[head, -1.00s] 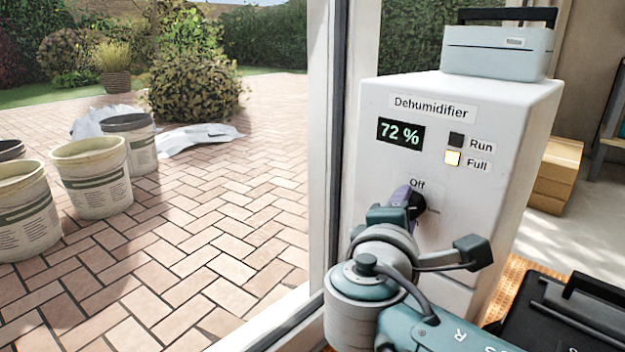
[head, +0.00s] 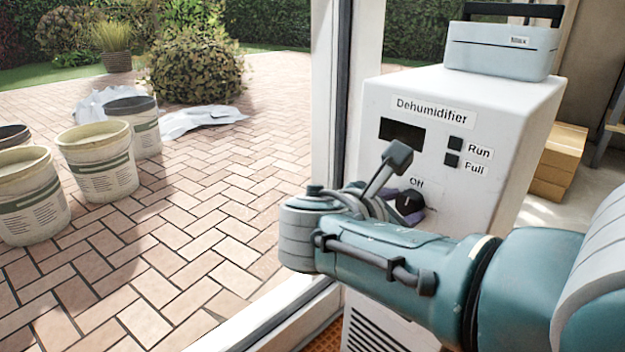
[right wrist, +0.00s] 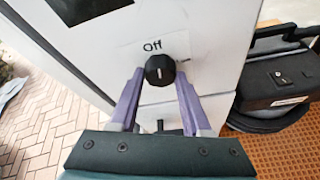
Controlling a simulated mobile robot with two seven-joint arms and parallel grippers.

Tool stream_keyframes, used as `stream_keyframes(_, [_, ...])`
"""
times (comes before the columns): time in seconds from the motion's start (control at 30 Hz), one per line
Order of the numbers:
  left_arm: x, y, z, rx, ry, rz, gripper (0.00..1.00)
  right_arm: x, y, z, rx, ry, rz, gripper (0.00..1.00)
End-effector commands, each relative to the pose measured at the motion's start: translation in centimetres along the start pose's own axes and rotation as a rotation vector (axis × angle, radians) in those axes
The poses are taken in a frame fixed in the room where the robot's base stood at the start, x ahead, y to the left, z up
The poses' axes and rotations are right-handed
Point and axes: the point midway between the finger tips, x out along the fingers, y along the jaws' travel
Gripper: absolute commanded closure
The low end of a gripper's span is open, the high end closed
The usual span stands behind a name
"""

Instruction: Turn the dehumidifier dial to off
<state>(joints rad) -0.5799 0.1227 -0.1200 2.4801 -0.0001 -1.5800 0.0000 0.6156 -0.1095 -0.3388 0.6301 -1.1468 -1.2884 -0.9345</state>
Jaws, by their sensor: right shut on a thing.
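The dehumidifier (head: 400,90) is a white cabinet at the right of the head view. Its display (head: 401,131) is dark, and the Run lamp (head: 455,144) and Full lamp (head: 452,160) are unlit. The black dial (head: 409,201) sits below the "Off" label; in the right wrist view the dial (right wrist: 160,69) has its white mark toward that label. My right gripper (right wrist: 160,78) has its purple fingers on either side of the dial and is shut on it. In the head view my right gripper (head: 404,206) is partly hidden by its wrist. My left gripper is not in view.
A grey case (head: 500,50) stands on top of the cabinet. A white post (head: 335,100) is close to its left. A black case (right wrist: 275,80) is on the orange mat (right wrist: 270,150) to the right. Several buckets (head: 95,165) stand on the paving outside.

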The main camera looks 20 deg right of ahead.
Motion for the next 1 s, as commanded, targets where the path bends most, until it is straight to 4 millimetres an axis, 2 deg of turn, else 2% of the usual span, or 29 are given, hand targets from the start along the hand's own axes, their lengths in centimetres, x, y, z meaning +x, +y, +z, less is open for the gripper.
stream_keyframes(0.33, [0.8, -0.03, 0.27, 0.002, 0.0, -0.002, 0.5, 0.03, 0.17, 0.02, -0.141, -0.011, -0.057, 1.0])
stream_keyframes(0.9, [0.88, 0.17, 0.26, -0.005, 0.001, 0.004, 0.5, 0.0, 0.19, 0.05, -0.171, -0.012, -0.068, 1.0])
stream_keyframes(0.93, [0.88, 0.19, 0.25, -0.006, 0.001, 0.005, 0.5, 0.0, 0.19, 0.05, -0.17, -0.012, -0.068, 0.51])
stream_keyframes(1.0, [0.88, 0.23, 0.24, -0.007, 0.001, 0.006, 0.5, 0.0, 0.19, 0.04, -0.17, -0.012, -0.068, 0.43])
